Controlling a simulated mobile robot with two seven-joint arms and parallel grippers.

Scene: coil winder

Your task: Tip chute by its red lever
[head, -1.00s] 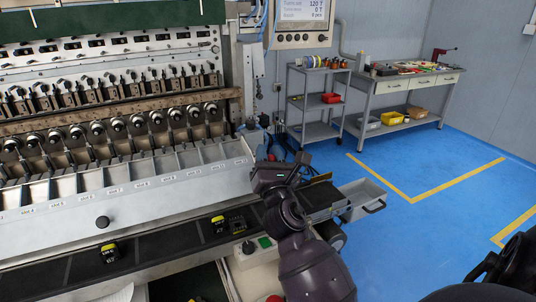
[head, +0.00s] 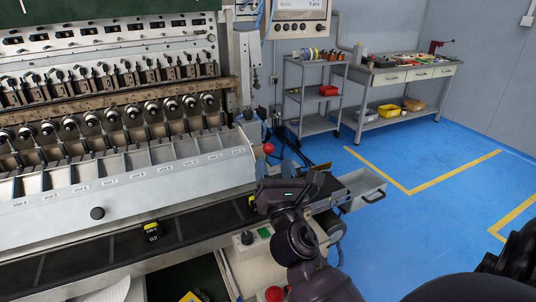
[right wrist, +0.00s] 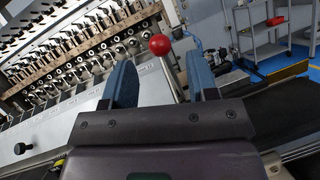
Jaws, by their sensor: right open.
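The red lever's ball knob (head: 268,148) stands at the right end of the chute (head: 135,182), a long grey sloped tray with labelled slots along the machine's front. In the right wrist view the red ball (right wrist: 160,44) shows between and beyond my two blue finger pads; its stem runs down toward the chute's end. My right gripper (right wrist: 161,82) is open and empty, apart from the ball. In the head view my right gripper (head: 285,168) is just below and right of the ball. My left gripper is not in view.
A dark conveyor belt (head: 195,226) with black-and-yellow parts (head: 152,230) runs below the chute. Blue floor beyond is open.

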